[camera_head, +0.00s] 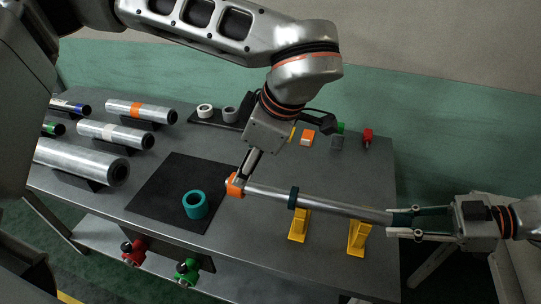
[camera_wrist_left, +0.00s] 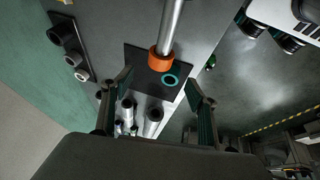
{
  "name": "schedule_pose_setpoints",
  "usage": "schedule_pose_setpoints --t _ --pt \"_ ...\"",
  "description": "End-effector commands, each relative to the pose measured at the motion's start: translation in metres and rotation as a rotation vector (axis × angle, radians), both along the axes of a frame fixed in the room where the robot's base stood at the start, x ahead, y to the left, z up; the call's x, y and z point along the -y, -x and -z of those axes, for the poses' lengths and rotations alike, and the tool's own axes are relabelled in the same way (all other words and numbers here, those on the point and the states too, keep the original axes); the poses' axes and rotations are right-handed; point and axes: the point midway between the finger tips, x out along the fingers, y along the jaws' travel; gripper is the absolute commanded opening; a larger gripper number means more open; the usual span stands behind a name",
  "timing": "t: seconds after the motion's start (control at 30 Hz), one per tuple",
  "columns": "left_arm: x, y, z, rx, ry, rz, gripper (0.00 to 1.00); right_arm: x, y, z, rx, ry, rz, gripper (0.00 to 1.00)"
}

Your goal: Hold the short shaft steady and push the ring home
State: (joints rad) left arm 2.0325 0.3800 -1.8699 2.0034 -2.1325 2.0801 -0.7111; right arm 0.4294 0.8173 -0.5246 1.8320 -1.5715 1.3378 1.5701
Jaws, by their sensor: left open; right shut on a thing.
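The metal shaft (camera_head: 340,207) lies across the table with a dark green collar (camera_head: 293,198) partway along it. An orange ring (camera_head: 236,186) is at its left end; it also shows in the left wrist view (camera_wrist_left: 161,60). My right gripper (camera_head: 393,222) is shut on the shaft's right end. My left gripper (camera_wrist_left: 160,80) is open, its fingers apart on either side of the ring's line in the wrist view. In the head view it is close above the ring, partly hidden by its own wrist; I cannot tell whether it touches.
Two yellow stands (camera_head: 299,226) (camera_head: 357,238) are under the shaft; contact is unclear. A teal ring (camera_head: 195,204) sits on a black mat (camera_head: 150,205). Metal rolls (camera_head: 110,134) lie at left. White and grey rings (camera_head: 205,111) (camera_head: 230,114) and small blocks (camera_head: 307,138) stand behind.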

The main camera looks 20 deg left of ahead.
Motion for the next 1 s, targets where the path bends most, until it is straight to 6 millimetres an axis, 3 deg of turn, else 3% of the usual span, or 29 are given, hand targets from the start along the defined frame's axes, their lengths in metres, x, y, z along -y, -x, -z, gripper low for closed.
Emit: schedule_pose_setpoints --t 0.6,1.0 --pt "-0.037 -0.014 0.089 -0.004 0.003 -0.005 0.59 0.0 -0.001 -0.001 0.002 -0.001 0.001 0.02" --pt "-0.044 -0.018 0.105 -0.001 0.003 -0.003 0.59 0.0 -0.001 -0.001 0.002 -0.001 0.001 0.02"
